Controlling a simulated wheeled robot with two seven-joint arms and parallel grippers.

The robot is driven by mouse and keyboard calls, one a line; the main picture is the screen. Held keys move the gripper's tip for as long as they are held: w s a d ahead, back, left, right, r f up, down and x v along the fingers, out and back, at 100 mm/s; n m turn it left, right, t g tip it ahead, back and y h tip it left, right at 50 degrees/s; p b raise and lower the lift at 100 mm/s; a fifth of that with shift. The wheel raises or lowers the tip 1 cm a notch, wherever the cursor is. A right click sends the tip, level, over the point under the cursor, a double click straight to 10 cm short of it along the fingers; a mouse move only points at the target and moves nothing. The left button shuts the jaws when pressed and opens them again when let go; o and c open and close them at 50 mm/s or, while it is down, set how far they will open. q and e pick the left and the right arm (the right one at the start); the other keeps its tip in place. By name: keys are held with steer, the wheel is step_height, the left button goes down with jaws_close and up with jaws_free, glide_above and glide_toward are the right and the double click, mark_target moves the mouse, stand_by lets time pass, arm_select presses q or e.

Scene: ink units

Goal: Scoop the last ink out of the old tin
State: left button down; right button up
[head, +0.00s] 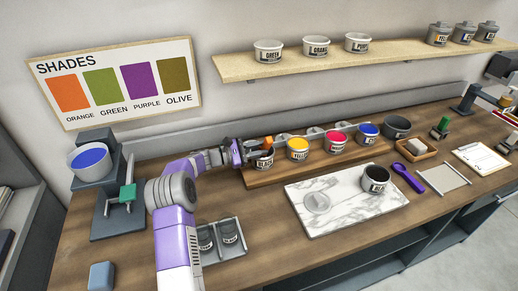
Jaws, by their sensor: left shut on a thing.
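My left gripper (258,147) is shut on a small orange tool (267,142), of which only the orange part shows clearly. It is at the black-labelled tub (264,162) at the left end of a wooden rack; whether the tool is inside the tub is hard to tell. A dark tin (375,180) stands upright on the white marble slab (345,205), right of my gripper; its label is too small to read surely. A round clear disc or dish (317,203) lies on the slab. I cannot tell which tin is the old one. My right gripper is not in view.
The rack holds tubs of yellow (297,150), magenta (336,141) and blue (368,133). A stand with a blue-filled bowl (90,160) is at left.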

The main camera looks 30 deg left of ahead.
arm_select(q)
steer(key=shift+f+b, duration=0.4)
steer(key=shift+f, duration=0.1)
stand_by(0.7)
stand_by(0.4)
step_height(320, 180, up, 11)
steer(key=p, duration=0.6)
steer(key=shift+p, duration=0.3)
